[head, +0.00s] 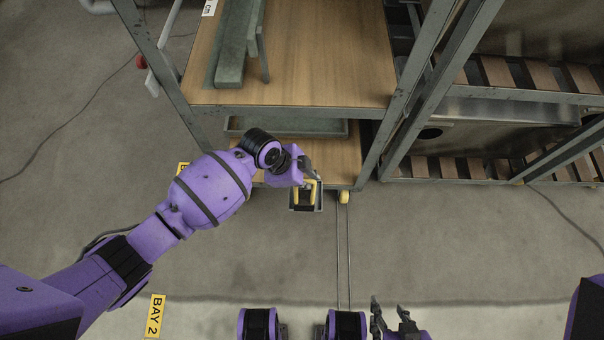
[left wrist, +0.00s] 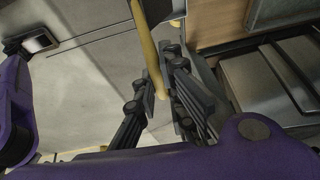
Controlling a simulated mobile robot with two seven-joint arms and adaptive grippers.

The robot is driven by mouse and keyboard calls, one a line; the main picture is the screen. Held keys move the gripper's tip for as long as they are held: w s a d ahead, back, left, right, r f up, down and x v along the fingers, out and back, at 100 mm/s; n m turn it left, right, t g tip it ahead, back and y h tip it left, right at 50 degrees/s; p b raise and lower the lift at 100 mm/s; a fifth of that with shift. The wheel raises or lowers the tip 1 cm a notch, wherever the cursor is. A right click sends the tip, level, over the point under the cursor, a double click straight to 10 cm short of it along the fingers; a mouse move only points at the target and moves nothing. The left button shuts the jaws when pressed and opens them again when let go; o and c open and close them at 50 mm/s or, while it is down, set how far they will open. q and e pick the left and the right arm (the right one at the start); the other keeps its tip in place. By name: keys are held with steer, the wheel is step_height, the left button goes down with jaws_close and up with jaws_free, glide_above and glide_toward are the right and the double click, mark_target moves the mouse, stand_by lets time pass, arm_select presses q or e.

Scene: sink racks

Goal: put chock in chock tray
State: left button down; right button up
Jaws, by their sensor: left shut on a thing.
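My left gripper (head: 308,172) is shut on the yellow handle of a dark grey block, which looks like the chock (head: 305,207). It hangs in front of the lower shelf's edge. In the left wrist view the yellow handle (left wrist: 146,45) passes between the fingers of my left gripper (left wrist: 163,88). A shallow grey-green tray (head: 335,128) lies on the lower shelf, behind the gripper; it may be the chock tray, but no label on it is readable. My right gripper (head: 393,312) is low in the head view, open and empty.
The rack's upper wooden shelf (head: 325,60) overhangs the lower one and holds a long grey-green trough (head: 232,55) at its left. Metal posts (head: 400,100) stand at the rack's sides. Another rack with slatted shelves (head: 480,168) stands right. The front floor (head: 440,240) is clear.

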arm_select(q)
steer(key=f, duration=0.2)
steer(key=w+f+b, duration=0.1)
steer(key=shift+d+f, duration=0.25)
steer(key=shift+f, duration=0.05)
arm_select(e)
steer(key=shift+s+f, duration=0.5)
steer(key=shift+f, duration=0.05)
arm_select(q)
steer(key=c, duration=2.2)
jaws_free()
steer(key=shift+s+f, duration=0.1)
steer(key=shift+f, duration=0.05)
steer(key=o, duration=0.3)
steer(key=shift+o, duration=0.3)
steer(key=shift+w+r, duration=0.2)
steer(key=shift+w, duration=0.15)
arm_select(e)
steer(key=shift+d, duration=0.1)
